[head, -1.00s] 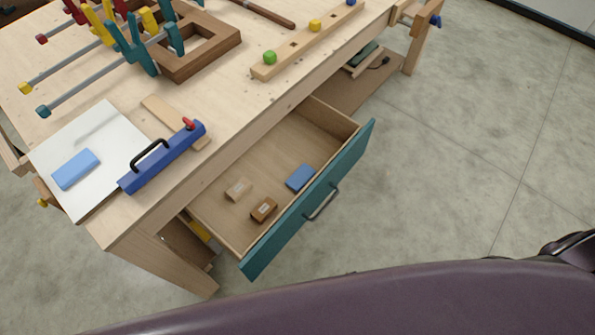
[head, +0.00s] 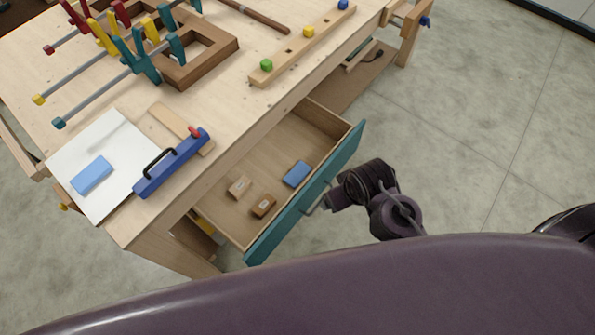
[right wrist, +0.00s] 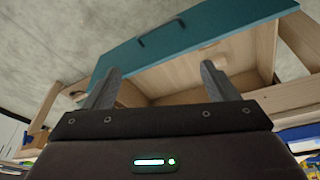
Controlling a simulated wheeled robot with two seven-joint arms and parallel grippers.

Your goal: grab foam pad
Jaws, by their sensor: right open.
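A light blue pad (head: 91,174) lies on a white board (head: 75,150) at the left end of the workbench. A darker blue block (head: 297,173) lies in the open drawer (head: 265,160). I cannot tell by look alone which one is foam. My right gripper (head: 333,201) is just outside the teal drawer front, close to its handle (head: 313,208); its fingers are hard to make out in the head view. In the right wrist view my right gripper (right wrist: 160,82) is open with nothing between its fingers, and the teal drawer front (right wrist: 195,42) shows beyond. My left gripper is out of view.
Two small brown blocks, a lighter one (head: 239,187) and a darker one (head: 263,205), share the drawer. A blue tool with a black handle (head: 172,163) lies beside the white board. Several clamps and a wooden frame (head: 205,58) stand behind. The floor at right is clear.

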